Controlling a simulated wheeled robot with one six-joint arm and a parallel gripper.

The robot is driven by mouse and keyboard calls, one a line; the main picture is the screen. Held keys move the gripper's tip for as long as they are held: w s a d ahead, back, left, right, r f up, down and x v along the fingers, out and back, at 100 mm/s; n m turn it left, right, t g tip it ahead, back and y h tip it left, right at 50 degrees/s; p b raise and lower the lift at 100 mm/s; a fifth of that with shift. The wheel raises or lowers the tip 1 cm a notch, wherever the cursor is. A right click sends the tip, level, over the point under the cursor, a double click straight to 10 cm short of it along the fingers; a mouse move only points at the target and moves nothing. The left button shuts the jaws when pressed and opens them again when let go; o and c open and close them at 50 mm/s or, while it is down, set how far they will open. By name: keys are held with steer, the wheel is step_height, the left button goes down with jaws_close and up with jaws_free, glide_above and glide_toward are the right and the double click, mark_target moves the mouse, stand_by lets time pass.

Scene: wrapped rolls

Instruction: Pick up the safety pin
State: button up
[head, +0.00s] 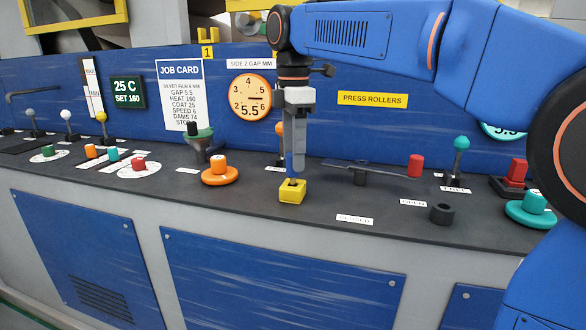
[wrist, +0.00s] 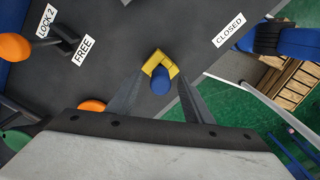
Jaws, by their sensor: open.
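The safety pin appears to be the blue cylindrical piece (wrist: 161,82) standing at a yellow block (wrist: 154,60) in the wrist view. In the head view the yellow block (head: 291,195) sits on the dark console top, and a bit of blue (head: 289,162) shows above it, partly hidden by my gripper. My gripper (head: 295,175) points straight down over the block. In the wrist view my gripper (wrist: 160,76) is open, with one finger on each side of the blue piece and gaps between. How deep the fingertips reach around it is hard to tell.
An orange knob (head: 219,172) stands left of the block. A lever with a red grip (head: 415,165) and a black ring (head: 442,213) lie to the right. A blue wall (head: 345,135) rises behind. The console top in front, by the CLOSED label (head: 355,219), is clear.

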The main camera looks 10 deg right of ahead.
mark_target(290, 172)
steer(key=shift+f, duration=1.7)
steer(key=c, duration=1.2)
steer(key=shift+o, duration=0.2)
steer(key=shift+r, duration=0.1)
